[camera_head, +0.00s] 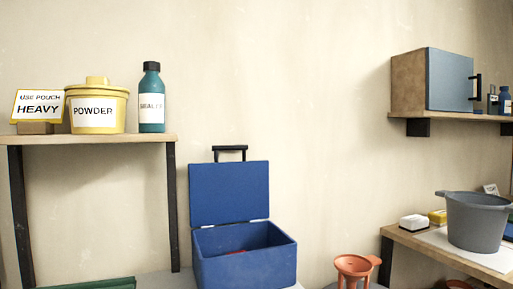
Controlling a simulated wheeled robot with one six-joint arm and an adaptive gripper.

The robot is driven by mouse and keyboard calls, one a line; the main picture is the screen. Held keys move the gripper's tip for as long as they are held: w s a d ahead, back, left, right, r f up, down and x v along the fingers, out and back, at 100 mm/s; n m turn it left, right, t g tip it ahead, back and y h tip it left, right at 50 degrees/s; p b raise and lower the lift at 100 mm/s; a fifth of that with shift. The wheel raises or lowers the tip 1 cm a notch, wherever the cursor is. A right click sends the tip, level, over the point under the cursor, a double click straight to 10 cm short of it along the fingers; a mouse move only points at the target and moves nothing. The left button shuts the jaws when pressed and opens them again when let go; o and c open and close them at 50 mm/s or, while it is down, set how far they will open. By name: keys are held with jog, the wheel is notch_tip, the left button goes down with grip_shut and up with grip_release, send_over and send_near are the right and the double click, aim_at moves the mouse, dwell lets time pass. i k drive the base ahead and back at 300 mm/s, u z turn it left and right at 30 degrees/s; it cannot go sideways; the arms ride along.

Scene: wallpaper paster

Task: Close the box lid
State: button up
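A blue box (248,269) stands low in the middle of the head view. Its blue lid (229,194) is open and stands upright at the back, hinged to the box's rear edge. A black handle (230,149) is on the lid's top edge. Something red shows inside the box, mostly hidden by the front wall. My gripper is not in view.
At left, a wooden shelf (150,138) holds a yellow powder tub (96,108), a teal bottle (151,100) and a sign (37,106). At right are a wall cabinet (449,80), a grey bucket (475,222) on a table and an orange funnel-like object (354,268). The space above the box is clear.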

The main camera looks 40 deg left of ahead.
aim_at(222, 193)
jog(key=i, duration=0.4)
jog(key=u, duration=0.8)
